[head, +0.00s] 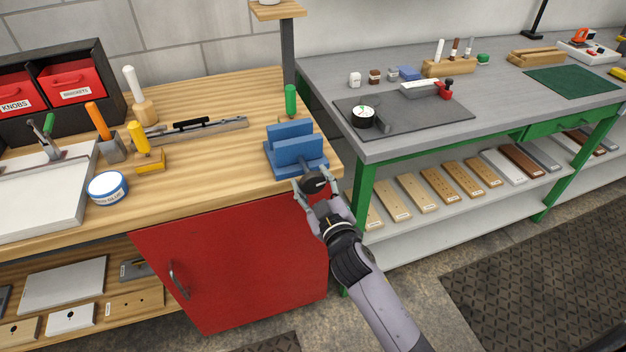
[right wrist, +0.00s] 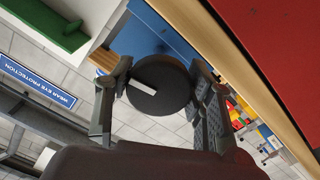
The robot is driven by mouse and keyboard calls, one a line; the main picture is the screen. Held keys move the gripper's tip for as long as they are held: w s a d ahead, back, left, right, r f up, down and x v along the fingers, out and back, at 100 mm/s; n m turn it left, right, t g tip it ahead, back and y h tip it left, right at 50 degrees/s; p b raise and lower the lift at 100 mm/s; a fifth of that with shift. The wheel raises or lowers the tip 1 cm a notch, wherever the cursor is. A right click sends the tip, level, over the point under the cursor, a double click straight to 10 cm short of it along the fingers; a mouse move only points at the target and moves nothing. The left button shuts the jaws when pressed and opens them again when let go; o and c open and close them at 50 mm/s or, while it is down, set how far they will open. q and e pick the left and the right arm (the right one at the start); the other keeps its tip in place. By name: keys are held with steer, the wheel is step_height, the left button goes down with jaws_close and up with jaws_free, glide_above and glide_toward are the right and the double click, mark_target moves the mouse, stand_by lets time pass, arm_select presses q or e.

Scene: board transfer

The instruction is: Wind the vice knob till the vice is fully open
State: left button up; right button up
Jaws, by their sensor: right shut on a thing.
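The blue vice (head: 293,150) sits at the front right corner of the wooden bench, with a gap showing between its two upright jaws. Its round black knob (head: 314,183) faces the front, just off the bench edge. My right gripper (head: 315,187) is shut on the knob, one finger on each side. In the right wrist view the knob (right wrist: 160,86) with a pale stripe lies between the fingers, and part of the blue vice (right wrist: 158,35) shows behind it. My left gripper is not in view.
A green-handled tool (head: 290,101) stands behind the vice. A red cabinet door (head: 235,260) is below the wooden bench (head: 220,165). A grey bench (head: 400,140) with a dark mat (head: 425,115) is at the right. Free wood lies left of the vice.

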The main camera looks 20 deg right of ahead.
steer(key=n+p, duration=0.1)
steer(key=n, duration=0.5)
steer(key=shift+r, duration=0.1)
steer(key=n+p, duration=0.1)
steer(key=n, duration=0.5)
stand_by(0.4)
steer(key=o, duration=1.2)
steer(key=shift+c, duration=0.2)
steer(key=s, duration=1.2)
steer(key=shift+d, duration=0.25)
